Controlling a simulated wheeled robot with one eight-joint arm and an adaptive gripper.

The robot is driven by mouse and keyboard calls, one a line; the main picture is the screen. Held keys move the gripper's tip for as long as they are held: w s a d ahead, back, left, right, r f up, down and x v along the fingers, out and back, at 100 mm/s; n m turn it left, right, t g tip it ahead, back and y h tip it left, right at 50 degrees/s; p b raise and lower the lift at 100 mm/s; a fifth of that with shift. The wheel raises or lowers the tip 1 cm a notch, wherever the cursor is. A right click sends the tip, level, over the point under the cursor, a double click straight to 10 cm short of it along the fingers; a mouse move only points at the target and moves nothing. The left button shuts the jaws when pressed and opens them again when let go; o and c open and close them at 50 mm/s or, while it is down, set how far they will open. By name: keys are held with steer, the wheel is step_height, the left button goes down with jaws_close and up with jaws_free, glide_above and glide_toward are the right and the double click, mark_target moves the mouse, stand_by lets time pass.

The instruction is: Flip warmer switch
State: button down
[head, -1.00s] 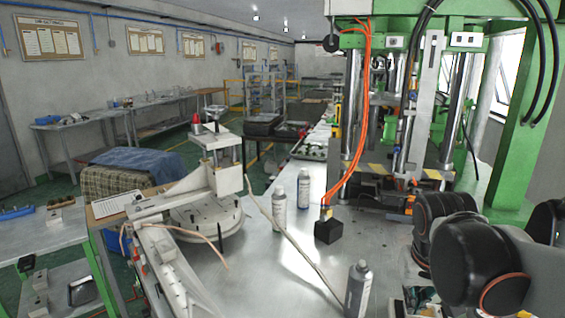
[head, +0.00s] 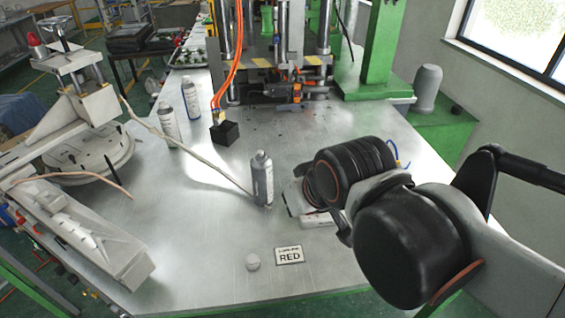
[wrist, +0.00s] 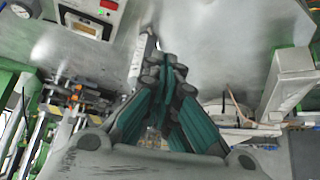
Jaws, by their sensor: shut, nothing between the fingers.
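A panel (wrist: 88,18) stands at the upper left of the wrist view, cut off by the top edge. It carries a small red part (wrist: 109,4) that looks like a switch; its position is not clear. My gripper (wrist: 170,63), with teal finger pads, is shut and empty in the middle of the wrist view. Its tips are right of and below the panel, apart from the red part in the picture. In the head view my arm hides the gripper and most of a pale device (head: 297,198) on the table; I cannot tell if this is the warmer.
A grey spray bottle (head: 262,180) stands on the metal table (head: 200,255), left of my arm. Two more bottles (head: 168,125) (head: 191,98) and a black block (head: 224,133) stand farther back.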

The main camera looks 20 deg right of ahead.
steer(key=w+d+f+m+g+h, duration=0.1)
steer(key=w+d+f+m+g, duration=0.1)
steer(key=w+d+f+g, duration=0.35)
steer(key=w+d+f+m+g+h, duration=0.1)
steer(key=w+d+f+g, duration=0.1)
steer(key=w+d, duration=0.65)
steer(key=f+b, duration=0.1)
steer(key=f, duration=0.3)
steer(key=f+b, duration=0.2)
steer(key=f, duration=0.3)
steer(key=f+b, duration=0.2)
steer(key=f, duration=0.2)
steer(key=shift+w+d+f, duration=0.15)
steer(key=shift+w, duration=0.1)
steer(key=shift+s+d+f+y, duration=0.1)
steer(key=shift+d+f+y, duration=0.2)
steer(key=shift+y, duration=0.3)
steer(key=shift+s+d+f+t+y, duration=0.1)
steer(key=shift+t+y, duration=0.1)
steer(key=shift+y, duration=0.2)
steer(key=shift+s+f+t+y, duration=0.1)
steer(key=shift+t+y, duration=0.05)
steer(key=shift+y, duration=0.25)
